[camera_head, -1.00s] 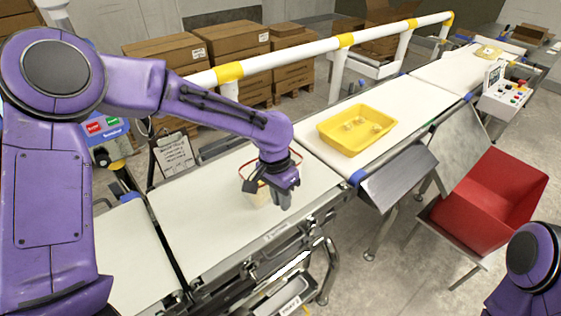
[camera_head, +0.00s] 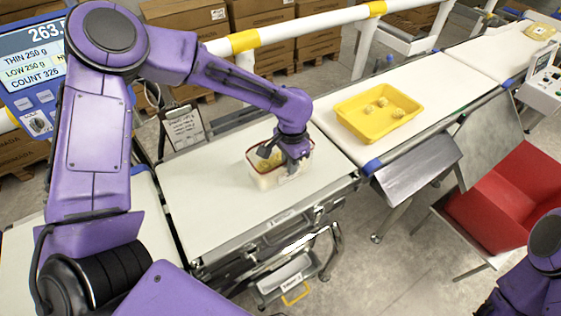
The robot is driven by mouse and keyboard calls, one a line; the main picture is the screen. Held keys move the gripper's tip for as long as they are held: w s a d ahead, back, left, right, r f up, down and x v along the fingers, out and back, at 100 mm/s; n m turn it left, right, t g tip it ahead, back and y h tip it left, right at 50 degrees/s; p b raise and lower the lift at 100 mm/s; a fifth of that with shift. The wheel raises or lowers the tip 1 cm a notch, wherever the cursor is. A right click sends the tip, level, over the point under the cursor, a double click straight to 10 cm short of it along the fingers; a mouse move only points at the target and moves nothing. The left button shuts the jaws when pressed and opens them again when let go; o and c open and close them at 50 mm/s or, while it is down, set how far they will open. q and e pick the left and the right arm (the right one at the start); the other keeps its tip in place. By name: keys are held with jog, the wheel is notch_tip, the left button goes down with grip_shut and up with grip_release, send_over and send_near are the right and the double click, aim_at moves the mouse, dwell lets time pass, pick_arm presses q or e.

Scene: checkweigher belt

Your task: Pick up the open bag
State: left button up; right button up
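The open bag (camera_head: 265,181) stands on the white belt section (camera_head: 205,190) at the middle of the head view. It is pale, with a red rim and yellowish contents showing through its open top. My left gripper (camera_head: 281,158) points down at the bag from above, at its right part. Its two dark fingers are apart, with the bag's contents showing near them. The fingers and wrist hide part of the bag's rim, and I cannot tell whether they touch it. Only part of my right arm shows at the lower right; its gripper is out of view.
A yellow tray (camera_head: 359,131) with a few pale lumps lies on the belt to the right. A red bin (camera_head: 505,200) stands at the far right. A white-and-yellow rail (camera_head: 310,26) runs behind the belt. A weight display (camera_head: 30,70) is at upper left.

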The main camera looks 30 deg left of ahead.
pick_arm(q)
jog(key=shift+s+f, duration=0.1)
grip_shut()
dwell(1.4)
